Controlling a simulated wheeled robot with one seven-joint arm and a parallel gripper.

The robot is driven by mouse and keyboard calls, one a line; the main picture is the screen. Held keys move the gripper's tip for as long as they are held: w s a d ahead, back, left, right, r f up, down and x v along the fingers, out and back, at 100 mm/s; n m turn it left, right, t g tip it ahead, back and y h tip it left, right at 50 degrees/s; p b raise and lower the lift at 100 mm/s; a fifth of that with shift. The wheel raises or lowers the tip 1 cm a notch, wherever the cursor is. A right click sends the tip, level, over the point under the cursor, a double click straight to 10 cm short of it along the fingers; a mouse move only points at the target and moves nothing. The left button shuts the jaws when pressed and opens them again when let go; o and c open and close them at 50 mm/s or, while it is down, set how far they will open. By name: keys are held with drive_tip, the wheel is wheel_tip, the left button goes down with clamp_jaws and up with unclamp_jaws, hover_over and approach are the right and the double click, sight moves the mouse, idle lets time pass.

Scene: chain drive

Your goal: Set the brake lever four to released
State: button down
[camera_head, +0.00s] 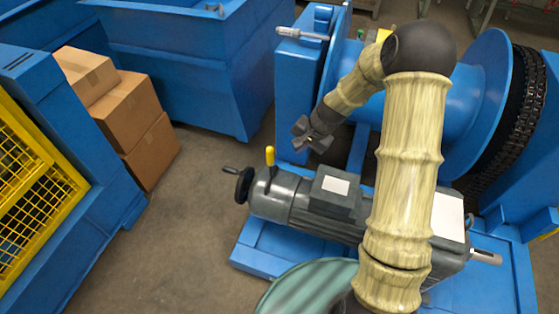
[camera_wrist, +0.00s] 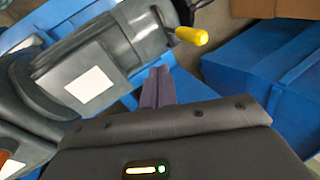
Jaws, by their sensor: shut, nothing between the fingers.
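A lever with a yellow grip (camera_head: 269,156) stands roughly upright on the end of the grey motor (camera_head: 290,190). No number on it is readable. In the wrist view the yellow grip (camera_wrist: 192,36) points right, beyond and to the right of my fingertips. My gripper (camera_head: 301,136) is shut and empty, above the motor and a little right of the lever in the head view. Its fingers (camera_wrist: 158,76) are together in the wrist view and apart from the lever. The lever's base is partly hidden.
A black handwheel (camera_head: 244,185) sits at the motor's left end. A blue drum (camera_head: 450,100) and chain (camera_head: 522,110) stand at the right behind my arm. Cardboard boxes (camera_head: 135,115) and blue bins (camera_head: 190,60) are at the left. Floor (camera_head: 190,210) left of the motor is clear.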

hover_over(270, 164)
drive_tip(key=d, duration=0.3)
wheel_tip(270, 164, down, 9)
drive_tip(key=shift+s, duration=0.35)
